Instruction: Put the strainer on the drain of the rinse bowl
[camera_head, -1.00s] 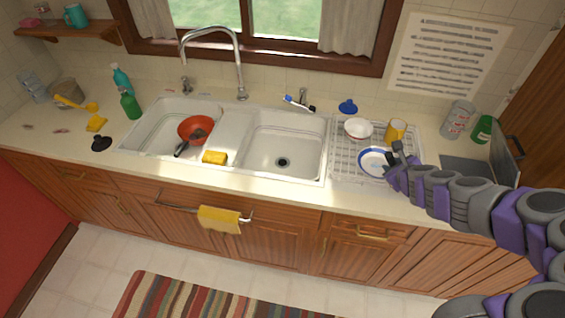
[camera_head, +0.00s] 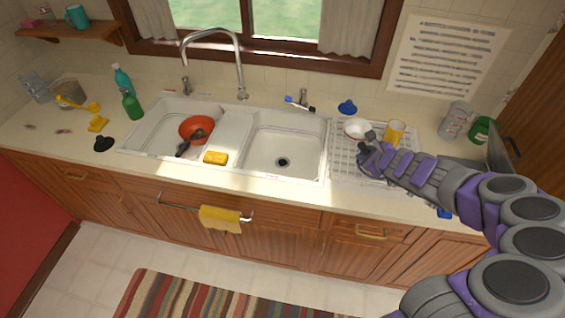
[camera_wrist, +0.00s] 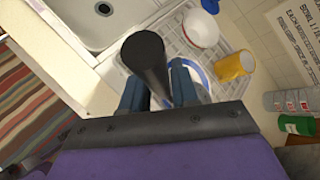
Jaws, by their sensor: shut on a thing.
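My gripper (camera_head: 368,150) is above the drying rack, to the right of the sink. In the wrist view its blue-grey fingers (camera_wrist: 158,88) are shut on a dark cylindrical thing (camera_wrist: 147,55), which points away from the wrist. I cannot tell whether this is the strainer. The right sink bowl (camera_head: 257,140) is white and empty, with a dark drain (camera_head: 283,162) in its floor. That drain shows at the top of the wrist view (camera_wrist: 103,8). A black knobbed piece (camera_head: 103,143) lies on the left counter, and a blue one (camera_head: 347,106) lies behind the rack.
The rack (camera_head: 344,168) holds a red-and-white bowl (camera_head: 355,128), a yellow mug (camera_head: 394,132) and a blue-rimmed plate (camera_wrist: 198,75). The left bowl holds an orange bowl (camera_head: 197,128) with a dark utensil. A yellow sponge (camera_head: 216,158) sits by the divider. The tall faucet (camera_head: 240,65) stands behind.

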